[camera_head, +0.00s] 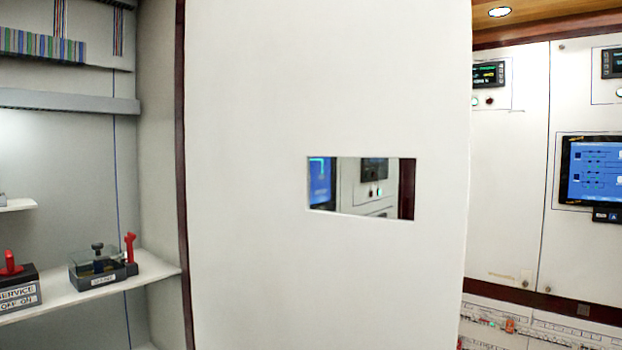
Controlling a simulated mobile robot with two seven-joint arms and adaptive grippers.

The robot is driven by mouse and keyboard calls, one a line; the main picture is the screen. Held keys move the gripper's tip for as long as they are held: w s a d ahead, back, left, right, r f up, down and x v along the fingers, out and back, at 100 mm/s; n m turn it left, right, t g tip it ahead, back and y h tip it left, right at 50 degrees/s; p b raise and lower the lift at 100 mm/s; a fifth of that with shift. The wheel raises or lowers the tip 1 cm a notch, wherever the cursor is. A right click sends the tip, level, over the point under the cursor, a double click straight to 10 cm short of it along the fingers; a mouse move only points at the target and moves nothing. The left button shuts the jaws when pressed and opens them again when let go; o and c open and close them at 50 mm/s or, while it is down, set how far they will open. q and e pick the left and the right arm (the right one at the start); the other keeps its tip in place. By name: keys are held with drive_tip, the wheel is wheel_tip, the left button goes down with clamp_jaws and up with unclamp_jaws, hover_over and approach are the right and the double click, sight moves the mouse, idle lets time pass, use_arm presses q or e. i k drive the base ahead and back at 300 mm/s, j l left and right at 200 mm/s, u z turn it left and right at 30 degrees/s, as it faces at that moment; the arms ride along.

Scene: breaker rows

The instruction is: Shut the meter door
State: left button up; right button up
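The meter door (250,180) is a large white panel that fills the middle of the head view. It stands open, swung out from a dark red frame edge (184,200) on its left. A rectangular window (362,188) in the door shows part of a screen and panel behind it. Neither of my grippers is in view.
Left of the door is an open grey cabinet with a white shelf (90,291). A breaker with a red lever (105,268) and a service switch (18,285) stand on it. On the right are white panels (512,190) with a blue screen (592,170).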

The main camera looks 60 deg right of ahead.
sight(271, 87)
drive_tip(key=k+l, duration=0.1)
drive_tip(key=l, duration=0.35)
drive_tip(key=k+l, duration=0.1)
drive_tip(key=l, duration=0.4)
drive_tip(key=k+l, duration=0.1)
drive_tip(key=l, duration=0.35)
drive_tip(key=k+l, duration=0.1)
drive_tip(key=l, duration=0.35)
drive_tip(key=k+l, duration=0.1)
drive_tip(key=l, duration=0.4)
drive_tip(key=k+l, duration=0.1)
drive_tip(key=l, duration=0.35)
